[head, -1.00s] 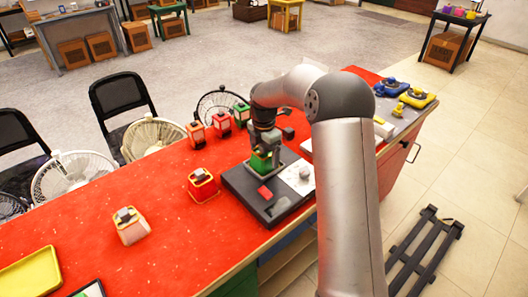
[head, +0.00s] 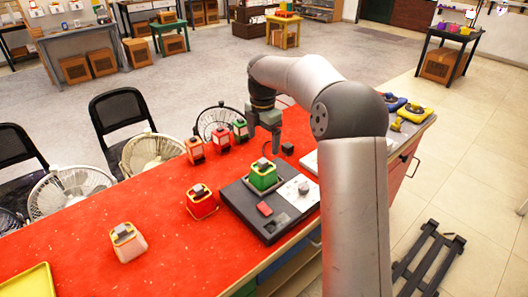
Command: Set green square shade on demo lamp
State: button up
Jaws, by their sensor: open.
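The green square shade (head: 263,177), with yellow edging and a dark top piece, sits upright on the dark base board (head: 237,199) on the red table. The lamp part beneath it is hidden, so I cannot tell how it is seated. My gripper (head: 276,148) is open and empty, above and slightly behind the shade, apart from it. A red shade (head: 201,204) and a white shade (head: 127,243) stand on the table to the left.
Several small lanterns (head: 221,138) stand along the table's far edge. A white card with a grey knob (head: 299,192) and a red block (head: 264,209) lie on the board. A yellow tray (head: 28,287) is at front left. The red tabletop between is clear.

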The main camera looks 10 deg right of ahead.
jog(key=shift+s+r, duration=0.1)
jog(key=shift+r, duration=0.2)
jog(key=s+f+m, duration=0.2)
jog(key=s+m, duration=0.9)
jog(key=s, duration=0.7)
jog(key=s+f+m, duration=0.3)
jog(key=s+m, duration=0.9)
jog(key=s, duration=0.7)
jog(key=shift+a, duration=0.3)
